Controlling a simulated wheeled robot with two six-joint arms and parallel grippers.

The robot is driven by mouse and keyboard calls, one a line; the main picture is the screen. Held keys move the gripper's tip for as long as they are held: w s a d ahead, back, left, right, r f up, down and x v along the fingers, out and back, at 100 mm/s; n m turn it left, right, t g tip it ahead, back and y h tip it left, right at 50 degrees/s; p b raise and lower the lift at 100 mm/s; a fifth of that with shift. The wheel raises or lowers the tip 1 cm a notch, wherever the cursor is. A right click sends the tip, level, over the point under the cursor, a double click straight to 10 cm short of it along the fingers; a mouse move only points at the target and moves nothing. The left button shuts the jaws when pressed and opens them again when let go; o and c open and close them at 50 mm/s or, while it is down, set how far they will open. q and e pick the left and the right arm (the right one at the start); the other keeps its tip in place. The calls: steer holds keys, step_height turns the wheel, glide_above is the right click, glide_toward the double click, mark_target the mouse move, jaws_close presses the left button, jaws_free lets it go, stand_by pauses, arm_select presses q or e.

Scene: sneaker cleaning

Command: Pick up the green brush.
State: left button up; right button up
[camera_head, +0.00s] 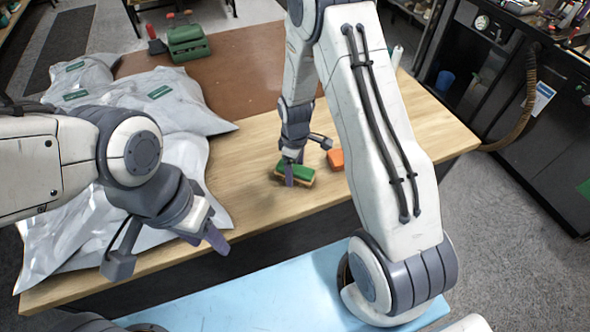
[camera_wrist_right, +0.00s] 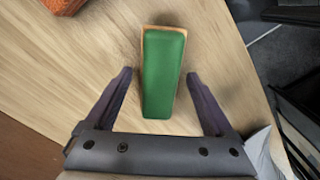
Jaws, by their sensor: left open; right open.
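The green brush (camera_head: 304,180) lies on the wooden table, with a green top and a tan lower edge. In the right wrist view the brush (camera_wrist_right: 164,72) lies lengthwise, its near end between the fingers. My right gripper (camera_head: 292,172) is over the brush and open, with a finger on each side (camera_wrist_right: 158,88) and a visible gap to the brush on both sides. In the head view a finger covers part of the brush. My left gripper (camera_head: 205,238) is open and empty above the table's near edge at the left.
An orange block (camera_head: 335,159) lies just right of the brush; it also shows in the right wrist view (camera_wrist_right: 64,5). Grey-white plastic bags (camera_head: 165,100) cover the table's left side. A green clamp-like tool (camera_head: 186,40) stands at the back. Bare wood (camera_head: 260,205) surrounds the brush.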

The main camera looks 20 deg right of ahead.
mark_target(295, 167)
steer(key=shift+f, duration=0.55)
jaws_close()
steer(key=shift+r, duration=0.15)
steer(key=shift+r+b, duration=0.35)
steer(key=shift+r, duration=0.2)
step_height(295, 167, up, 3)
steer(key=shift+w+f+b, duration=0.1)
steer(key=shift+b, duration=0.5)
steer(key=s+d+r+b, duration=0.2)
steer(key=s+d+r, duration=0.5)
steer(key=s+d, duration=0.1)
steer(key=shift+s, duration=0.35)
